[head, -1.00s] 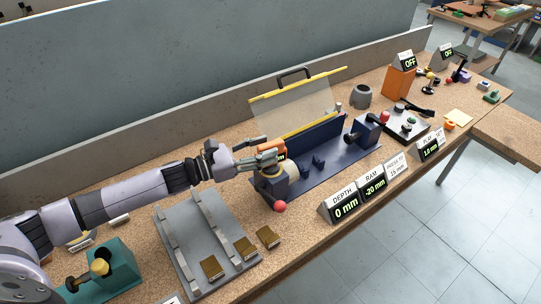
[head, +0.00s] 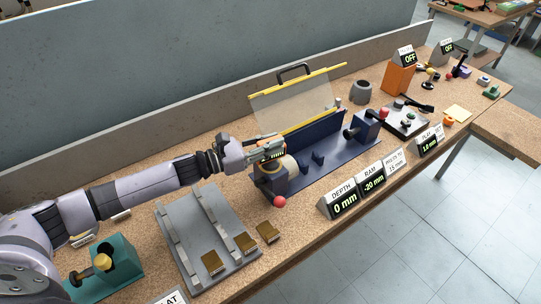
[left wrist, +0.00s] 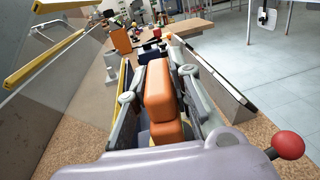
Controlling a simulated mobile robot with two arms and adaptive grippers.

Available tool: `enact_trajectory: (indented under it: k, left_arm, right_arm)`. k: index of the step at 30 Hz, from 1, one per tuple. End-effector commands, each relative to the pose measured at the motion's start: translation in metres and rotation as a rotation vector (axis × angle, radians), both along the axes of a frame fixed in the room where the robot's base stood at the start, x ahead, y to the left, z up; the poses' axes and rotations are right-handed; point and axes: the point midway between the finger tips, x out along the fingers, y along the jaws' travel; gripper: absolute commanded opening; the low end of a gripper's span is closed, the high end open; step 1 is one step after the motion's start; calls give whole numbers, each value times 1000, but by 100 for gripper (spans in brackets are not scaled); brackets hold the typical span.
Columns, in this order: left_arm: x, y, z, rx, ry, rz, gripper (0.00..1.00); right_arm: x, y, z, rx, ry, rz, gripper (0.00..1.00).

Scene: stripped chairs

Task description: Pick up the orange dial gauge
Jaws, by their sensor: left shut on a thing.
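The orange dial gauge (left wrist: 160,98) is between the two fingers of my left gripper (left wrist: 160,75) in the left wrist view. The fingers are shut on its sides. In the head view my left gripper (head: 268,150) is over the left end of the blue press fixture (head: 318,160). Only a little of the gauge shows there, with a small dark display with green marks. I cannot tell whether the gauge still touches the fixture. My right gripper is not in view.
A clear guard with a yellow frame (head: 300,92) stands behind the fixture. A red ball knob (head: 279,201) sticks out at its front left. A grey rail tray (head: 205,235) with brass blocks lies nearby. Display signs (head: 342,200) line the front edge.

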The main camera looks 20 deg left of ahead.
Motion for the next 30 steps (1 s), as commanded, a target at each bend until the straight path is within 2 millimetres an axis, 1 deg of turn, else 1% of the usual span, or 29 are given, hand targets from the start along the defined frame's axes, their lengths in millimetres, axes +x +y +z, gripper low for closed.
enact_trajectory:
  k: [1, 4, 30]
  left_arm:
    - [0, 0, 0, 0, 0, 0, 6]
    - [0, 0, 0, 1, 1, 1, 0]
    - [1, 0, 3, 0, -3, 0, 0]
  right_arm:
    - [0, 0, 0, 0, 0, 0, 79]
    - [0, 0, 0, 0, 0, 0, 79]
    - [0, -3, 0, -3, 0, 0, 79]
